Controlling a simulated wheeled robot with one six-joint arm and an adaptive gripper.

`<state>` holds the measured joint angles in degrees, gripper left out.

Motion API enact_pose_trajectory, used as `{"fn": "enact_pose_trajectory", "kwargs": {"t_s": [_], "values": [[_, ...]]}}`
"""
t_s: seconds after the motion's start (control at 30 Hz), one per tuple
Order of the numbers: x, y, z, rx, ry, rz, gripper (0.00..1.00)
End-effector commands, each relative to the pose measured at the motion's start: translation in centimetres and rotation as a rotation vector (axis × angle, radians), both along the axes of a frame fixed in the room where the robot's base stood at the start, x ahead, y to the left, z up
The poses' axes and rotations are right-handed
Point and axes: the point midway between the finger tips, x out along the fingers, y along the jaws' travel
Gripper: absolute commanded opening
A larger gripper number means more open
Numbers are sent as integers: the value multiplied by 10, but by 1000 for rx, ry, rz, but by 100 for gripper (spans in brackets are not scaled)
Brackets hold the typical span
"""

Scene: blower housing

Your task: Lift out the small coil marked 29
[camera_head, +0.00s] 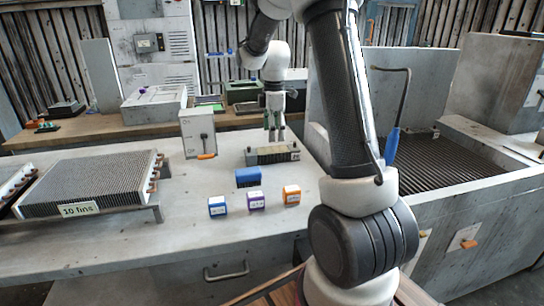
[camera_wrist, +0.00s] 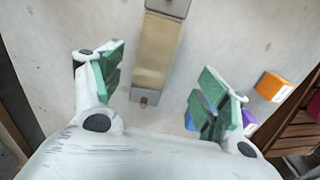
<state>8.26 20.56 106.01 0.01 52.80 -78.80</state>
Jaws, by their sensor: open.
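The small coil (camera_head: 272,155) lies flat on the grey worktop, a finned block with grey end pieces. A label shows at its right end, but I cannot read the number. In the wrist view the coil (camera_wrist: 158,50) runs up from between my fingers to the top edge, its finned face tan and blurred. My gripper (camera_head: 274,134) is above the coil in the head view, pointing down. In the wrist view my gripper (camera_wrist: 165,88) is open and empty, with its green pads on either side of the coil's near end and apart from it.
A blue block (camera_head: 248,177) and blue (camera_head: 217,206), purple (camera_head: 256,201) and orange (camera_head: 292,195) cubes stand in front. A large coil marked "10 fins" (camera_head: 88,183) lies left. A grey switch box (camera_head: 197,134) stands behind; a walled housing (camera_head: 345,75) is right.

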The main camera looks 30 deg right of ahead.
Motion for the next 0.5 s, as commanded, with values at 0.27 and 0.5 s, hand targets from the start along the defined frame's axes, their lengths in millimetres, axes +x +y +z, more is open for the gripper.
{"fn": "enact_pose_trajectory", "kwargs": {"t_s": [0.27, 0.5], "values": [[7, -3, -35, 2, 13, 42, 75], [9, 1, -71, 2, 15, 40, 75]]}}
